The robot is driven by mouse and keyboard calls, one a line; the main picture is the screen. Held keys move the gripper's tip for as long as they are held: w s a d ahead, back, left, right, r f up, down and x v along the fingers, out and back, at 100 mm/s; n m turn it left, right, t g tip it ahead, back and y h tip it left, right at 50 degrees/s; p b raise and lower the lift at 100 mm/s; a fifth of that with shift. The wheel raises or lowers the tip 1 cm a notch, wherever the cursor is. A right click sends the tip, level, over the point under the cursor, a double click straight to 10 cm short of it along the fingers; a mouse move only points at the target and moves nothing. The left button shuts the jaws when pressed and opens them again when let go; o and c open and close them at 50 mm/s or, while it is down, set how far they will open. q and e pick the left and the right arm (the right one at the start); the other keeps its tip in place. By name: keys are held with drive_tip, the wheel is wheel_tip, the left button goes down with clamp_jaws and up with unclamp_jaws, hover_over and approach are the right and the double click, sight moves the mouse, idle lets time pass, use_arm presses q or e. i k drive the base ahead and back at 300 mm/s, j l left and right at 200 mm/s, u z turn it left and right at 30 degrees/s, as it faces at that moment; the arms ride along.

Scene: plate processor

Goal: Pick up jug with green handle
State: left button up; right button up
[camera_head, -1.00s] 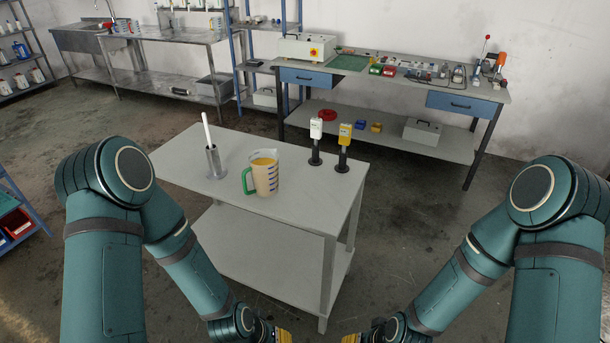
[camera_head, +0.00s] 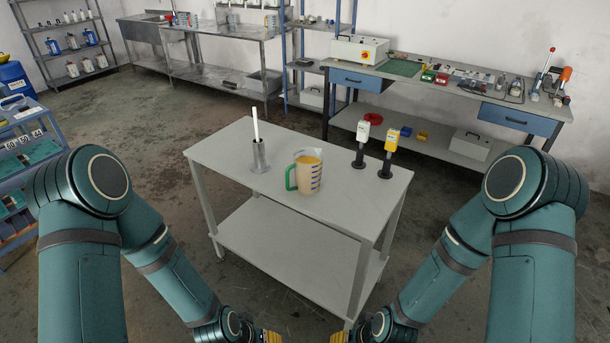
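The jug with the green handle (camera_head: 308,174) stands upright on the grey two-tier table (camera_head: 222,150). It is clear with blue marks and holds something tan. Its green handle is on its left side. My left gripper (camera_head: 270,337) and my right gripper (camera_head: 340,338) show only as yellowish parts at the bottom edge. Their fingertips are cut off by the frame. Both are well in front of the table, below and apart from the jug.
A metal cylinder with a white stick (camera_head: 259,154) stands left of the jug. White (camera_head: 361,142) and yellow (camera_head: 388,152) devices on black stands are to its right. A workbench (camera_head: 440,85) is behind, a blue shelf (camera_head: 25,170) at left. Floor around the table is clear.

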sight(308, 161)
drive_tip(key=i+j, duration=0.6)
drive_tip(key=i, duration=0.15)
drive_tip(key=i+j+z, duration=0.25)
drive_tip(key=z, duration=0.15)
drive_tip(key=i+j+z, duration=0.2)
drive_tip(key=z, duration=0.2)
drive_tip(key=j, duration=0.1)
